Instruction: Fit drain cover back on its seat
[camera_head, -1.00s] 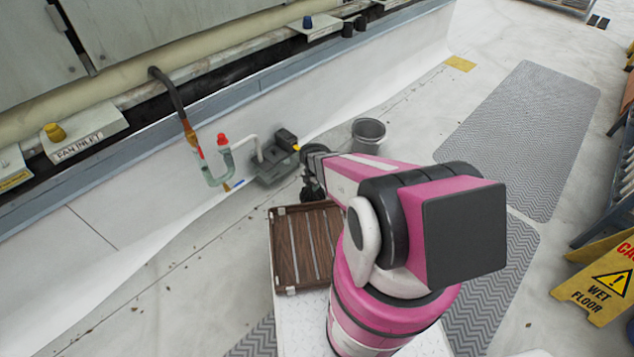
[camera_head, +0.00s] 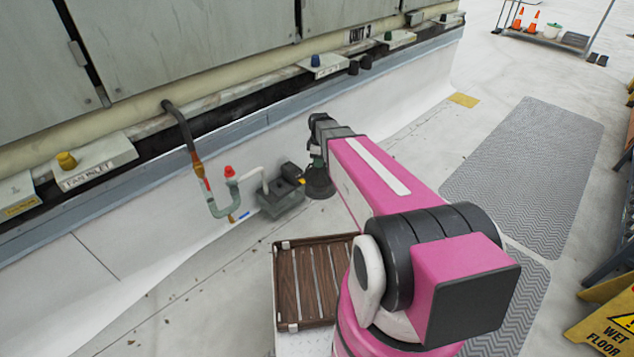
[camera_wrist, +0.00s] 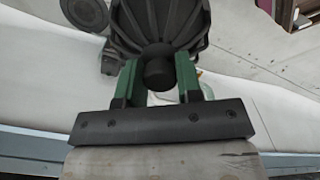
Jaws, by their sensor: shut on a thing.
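The drain cover is a dark ribbed dome (camera_wrist: 160,22) with a knob, filling the top middle of the wrist view. My gripper (camera_wrist: 158,80) is shut on its knob with green fingers. In the camera_head view, my gripper (camera_head: 318,152) holds the dark cover (camera_head: 318,182) just right of a grey drain unit (camera_head: 280,200). The cover appears raised; its exact height is unclear. I cannot make out the cover's seat for certain. A dark round part (camera_wrist: 85,12) shows at the upper left of the wrist view; I cannot tell what it is.
A brown slatted tray (camera_head: 312,240) stands in front, apparently empty. A pipe trap with a red cap (camera_head: 229,172) is left of the drain unit. The wall ledge (camera_head: 240,125) runs behind. Grey matting (camera_head: 530,180) and a wet floor sign (camera_head: 608,325) are at right.

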